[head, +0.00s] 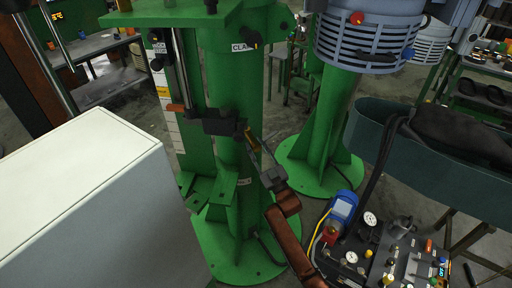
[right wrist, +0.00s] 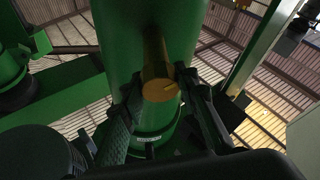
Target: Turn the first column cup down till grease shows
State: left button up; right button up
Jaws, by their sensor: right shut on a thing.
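The first column (head: 229,75) is a tall green cylinder standing on a round green foot. A small brass cup (head: 251,139) sticks out of its side at mid height. My right gripper (head: 258,152) comes in from the lower right and is shut on the cup. Its dark fingers lie on either side of the cup in the right wrist view. No grease can be made out. My left gripper is not in view.
A dark block (head: 219,122) sits on the column just left of the cup. A pale cabinet (head: 85,195) fills the lower left. A second green column (head: 323,125) with a grey-blue motor stands behind right. A gauge panel (head: 375,255) and teal bin (head: 420,165) are at right.

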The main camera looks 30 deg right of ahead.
jog(key=shift+c, duration=0.8)
jog(key=shift+r+m+h+p, duration=0.15)
jog(key=shift+m+h+p, duration=0.3)
jog(key=shift+m, duration=0.65)
jog(key=o, duration=1.1)
jog(key=shift+o, duration=0.2)
jog(key=shift+f, duration=0.2)
jog(key=v, duration=1.2)
